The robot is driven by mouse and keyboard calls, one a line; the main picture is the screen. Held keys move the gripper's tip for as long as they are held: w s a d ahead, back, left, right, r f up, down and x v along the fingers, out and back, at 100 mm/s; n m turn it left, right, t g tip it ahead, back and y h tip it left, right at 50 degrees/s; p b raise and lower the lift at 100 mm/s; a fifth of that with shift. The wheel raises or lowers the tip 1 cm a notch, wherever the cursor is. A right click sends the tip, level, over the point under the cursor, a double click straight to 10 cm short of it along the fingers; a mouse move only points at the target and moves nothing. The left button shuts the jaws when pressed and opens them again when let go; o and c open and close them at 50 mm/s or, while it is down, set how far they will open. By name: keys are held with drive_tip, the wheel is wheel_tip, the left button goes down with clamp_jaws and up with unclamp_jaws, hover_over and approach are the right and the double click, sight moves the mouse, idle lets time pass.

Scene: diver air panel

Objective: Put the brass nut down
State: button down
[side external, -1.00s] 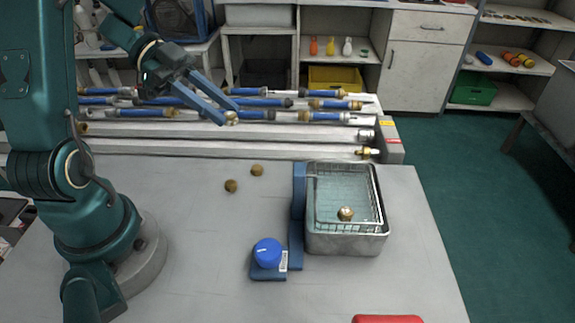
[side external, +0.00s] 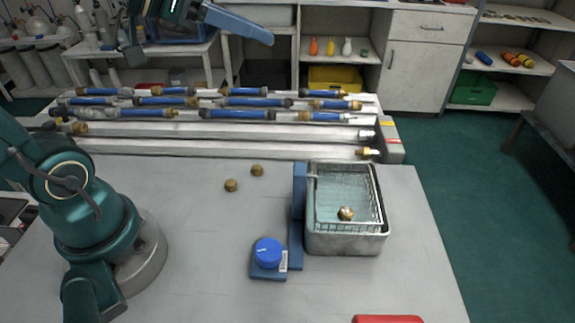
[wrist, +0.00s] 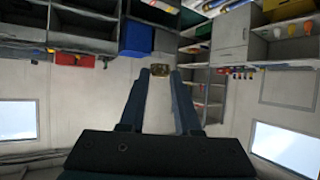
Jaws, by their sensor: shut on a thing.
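My gripper (side external: 270,40) is raised high at the top of the side external view, far above the bench. In the wrist view, its two fingers (wrist: 161,72) are shut on a brass nut (wrist: 160,69) at their tips. I cannot make out that held nut in the side external view. Two more brass nuts lie on the grey bench, one nearer (side external: 231,185) and one farther back (side external: 257,170). Another brass nut (side external: 346,213) sits in the wire basket (side external: 321,190) inside the metal tank (side external: 345,246).
A blue-knobbed unit (side external: 268,252) stands left of the tank. A rack of blue-sleeved tubes and long grey bars (side external: 220,132) runs along the bench's back. A red object (side external: 388,319) shows at the front edge. The bench's middle left is clear.

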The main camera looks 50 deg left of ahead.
drive_tip(key=s+a+f+m+g+h, duration=0.2)
drive_tip(key=s+a+f+m+h, duration=0.1)
drive_tip(key=f, duration=0.4)
drive_tip(key=s+a+f+m+g+h, duration=0.3)
drive_tip(key=s+a+f+m, duration=0.1)
drive_tip(key=f, duration=0.4)
drive_tip(key=shift+s+a+f+m, duration=0.2)
drive_tip(key=shift+s+a+m, duration=0.15)
drive_tip(key=shift+s, duration=0.2)
hover_over(258, 192)
wheel_tip(258, 192, down, 7)
drive_tip(key=shift+f, duration=1.8)
drive_tip(key=shift+f, duration=0.1)
